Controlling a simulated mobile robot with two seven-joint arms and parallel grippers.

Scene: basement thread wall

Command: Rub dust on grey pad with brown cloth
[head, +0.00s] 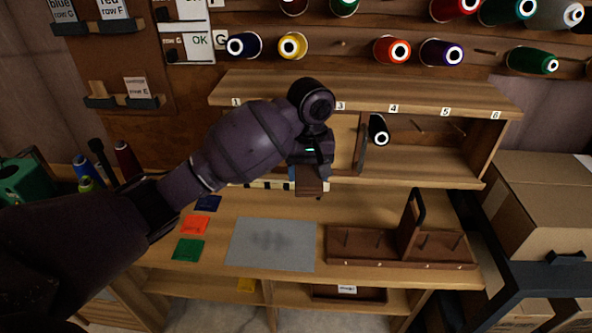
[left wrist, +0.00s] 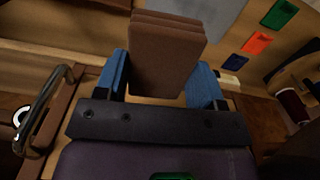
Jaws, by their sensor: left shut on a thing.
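A corner of the pad (left wrist: 205,10) shows at the top of the left wrist view. My left gripper (head: 308,180) is above and behind the pad, in front of the shelf. Its blue fingers (left wrist: 167,80) are shut on the brown cloth (left wrist: 165,55), a folded block. The cloth (head: 310,187) hangs below the gripper in the head view, apart from the pad. My right gripper is not in view.
Green (head: 188,250), orange (head: 195,225) and blue (head: 208,203) patches lie left of the pad. A brown rack with pegs and a handle (head: 400,245) stands right of it. A numbered shelf (head: 440,150) and thread spools are behind. Cardboard boxes (head: 545,205) stand at right.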

